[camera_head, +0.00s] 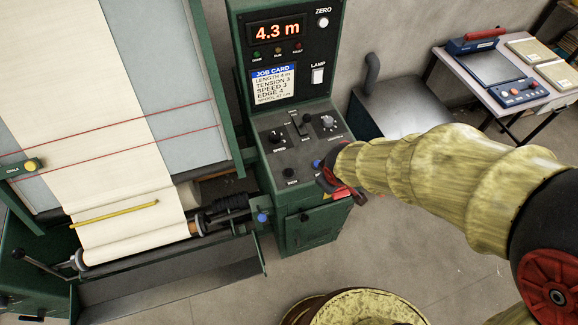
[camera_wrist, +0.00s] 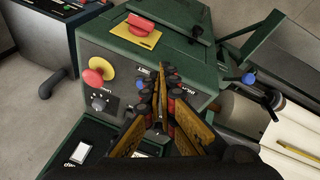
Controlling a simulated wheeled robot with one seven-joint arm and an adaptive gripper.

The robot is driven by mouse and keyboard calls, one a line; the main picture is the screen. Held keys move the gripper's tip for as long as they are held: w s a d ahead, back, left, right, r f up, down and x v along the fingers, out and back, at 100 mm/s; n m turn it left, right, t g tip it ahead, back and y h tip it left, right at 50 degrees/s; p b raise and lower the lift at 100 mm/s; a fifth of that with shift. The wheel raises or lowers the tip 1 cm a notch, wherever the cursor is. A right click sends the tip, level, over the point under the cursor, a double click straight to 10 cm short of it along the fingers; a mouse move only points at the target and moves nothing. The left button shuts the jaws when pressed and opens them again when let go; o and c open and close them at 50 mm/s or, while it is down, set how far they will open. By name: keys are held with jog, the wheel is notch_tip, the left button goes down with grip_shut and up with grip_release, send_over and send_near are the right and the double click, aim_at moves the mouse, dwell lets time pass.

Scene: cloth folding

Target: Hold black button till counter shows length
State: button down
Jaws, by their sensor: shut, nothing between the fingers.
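The counter (camera_head: 277,31) on the green machine shows 4.3 m in the head view. The job card (camera_head: 272,84) below it appears to read length 4 m. A black button (camera_head: 291,173) stands on the lower left of the sloped panel. My gripper (camera_wrist: 163,72) is shut and empty. In the head view my gripper (camera_head: 335,181) is at the panel's right edge, right of the black button and apart from it. In the wrist view the fingers reach over the panel beside a blue button (camera_wrist: 140,83). There the black button is not distinguishable, perhaps hidden behind the fingers.
A red mushroom button (camera_wrist: 92,77) and a dial (camera_wrist: 98,102) sit near my fingers. A lever (camera_head: 298,122) and knobs stand higher on the panel. Cream cloth (camera_head: 130,130) runs down to a roller at the left. A side table (camera_head: 490,85) stands at the right.

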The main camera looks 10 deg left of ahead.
jog(key=w+a+f+n+y, duration=0.2)
jog(key=w+a+n, duration=0.1)
jog(key=a, duration=0.4)
notch_tip(320, 180, up, 4)
jog(key=n+t+y, duration=0.3)
send_over(287, 173)
jog(key=shift+r, duration=0.15)
notch_tip(287, 173, down, 9)
jog(key=b, duration=0.7)
jog(key=shift+d+r+b, duration=0.1)
jog(key=shift+b, duration=0.3)
jog(key=shift+f+b, duration=0.4)
jog(key=shift+f, duration=0.05)
jog(key=shift+s+f+b, duration=0.1)
jog(key=shift+f+b, duration=0.25)
jog(key=shift+f, duration=0.1)
dwell(1.7)
